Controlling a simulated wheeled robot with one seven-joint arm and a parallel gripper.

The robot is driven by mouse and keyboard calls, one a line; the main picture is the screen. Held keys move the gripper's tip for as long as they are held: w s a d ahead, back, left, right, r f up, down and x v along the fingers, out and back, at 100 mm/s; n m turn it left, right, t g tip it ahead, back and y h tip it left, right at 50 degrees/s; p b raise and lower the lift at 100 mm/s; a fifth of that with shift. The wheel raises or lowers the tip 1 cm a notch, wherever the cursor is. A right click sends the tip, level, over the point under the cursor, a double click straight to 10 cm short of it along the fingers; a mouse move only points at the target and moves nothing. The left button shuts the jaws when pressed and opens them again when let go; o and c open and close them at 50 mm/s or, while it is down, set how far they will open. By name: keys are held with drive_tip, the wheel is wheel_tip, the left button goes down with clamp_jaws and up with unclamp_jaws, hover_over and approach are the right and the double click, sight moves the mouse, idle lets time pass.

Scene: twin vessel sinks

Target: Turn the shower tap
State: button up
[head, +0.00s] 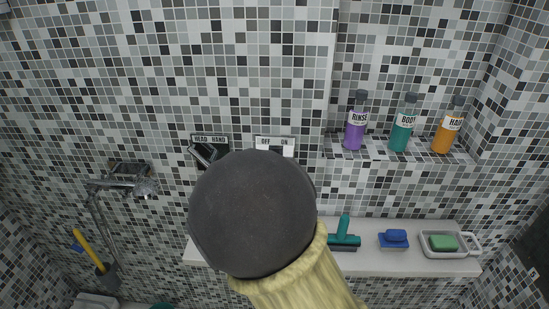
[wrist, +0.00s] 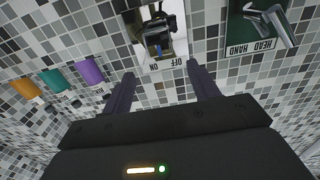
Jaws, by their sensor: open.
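The OFF/ON tap has a white plate (head: 285,150), mostly hidden behind my arm in the head view. In the wrist view, which is upside down, its chrome handle (wrist: 158,30) stands out from the plate. My gripper (wrist: 160,69) is open and empty, its two dark fingers pointing at the wall on either side of the OFF/ON label, short of the handle in the picture. I cannot tell the gap in depth. The HEAD/HAND selector handle (head: 203,153) is on a dark plate to the left. It also shows in the wrist view (wrist: 270,22).
A hand shower (head: 145,187) hangs on the wall at left. Purple (head: 355,124), teal (head: 402,127) and orange (head: 447,131) bottles stand in a niche at right. A ledge (head: 390,263) below holds a teal squeegee (head: 344,233), blue soap (head: 394,237) and a soap dish (head: 470,243).

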drive_tip(key=w+p, duration=0.1)
drive_tip(key=w, duration=0.7)
drive_tip(key=shift+w, duration=0.35)
drive_tip(key=shift+w+d+p, duration=0.2)
drive_tip(key=shift+w+p, duration=0.1)
drive_tip(key=shift+w, duration=0.15)
drive_tip(key=shift+s+a, duration=0.1)
drive_tip(key=c, duration=1)
